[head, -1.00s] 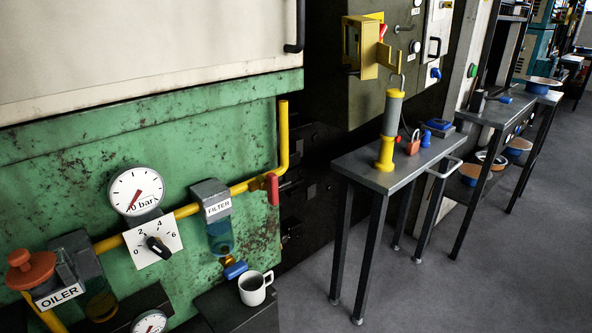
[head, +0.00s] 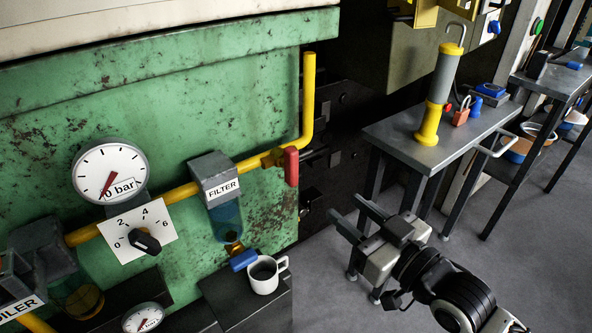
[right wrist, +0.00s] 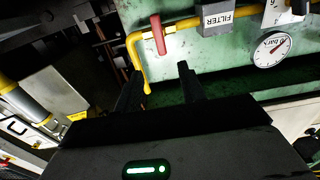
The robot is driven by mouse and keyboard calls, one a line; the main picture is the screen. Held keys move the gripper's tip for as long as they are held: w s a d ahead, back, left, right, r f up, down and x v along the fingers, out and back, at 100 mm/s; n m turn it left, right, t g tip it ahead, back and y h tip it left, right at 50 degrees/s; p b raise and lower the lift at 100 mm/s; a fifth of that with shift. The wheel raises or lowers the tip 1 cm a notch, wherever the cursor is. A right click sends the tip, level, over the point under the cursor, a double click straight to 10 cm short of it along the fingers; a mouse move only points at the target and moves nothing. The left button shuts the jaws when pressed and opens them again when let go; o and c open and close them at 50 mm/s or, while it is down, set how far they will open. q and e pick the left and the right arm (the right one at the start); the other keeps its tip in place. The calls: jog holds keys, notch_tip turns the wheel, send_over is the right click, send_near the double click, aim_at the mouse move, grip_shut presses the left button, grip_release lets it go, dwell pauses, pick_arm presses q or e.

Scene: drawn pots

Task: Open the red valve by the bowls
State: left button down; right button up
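A red valve handle (head: 291,166) sits on the yellow pipe (head: 310,90), right of the filter and near the pipe's upward bend. The handle stands about upright, across the level pipe run. It also shows in the right wrist view (right wrist: 158,35), beyond the fingertips. My right gripper (head: 343,205) is open and empty, below and right of the handle and apart from it. Its two dark fingers show spread in the right wrist view (right wrist: 158,70). Bowls (head: 520,150) stand low at the far right, well away from this handle. My left gripper is out of view.
The filter (head: 221,190), a dial plate (head: 150,222) and a gauge (head: 98,165) sit along the pipe. A white mug (head: 263,278) stands below. A grey table (head: 400,140) holds a yellow-grey cylinder and a red padlock (head: 462,112). Grey floor is clear at lower right.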

aim_at(296, 168)
jog(key=x, duration=1.5)
jog(key=shift+f, duration=0.1)
grip_shut()
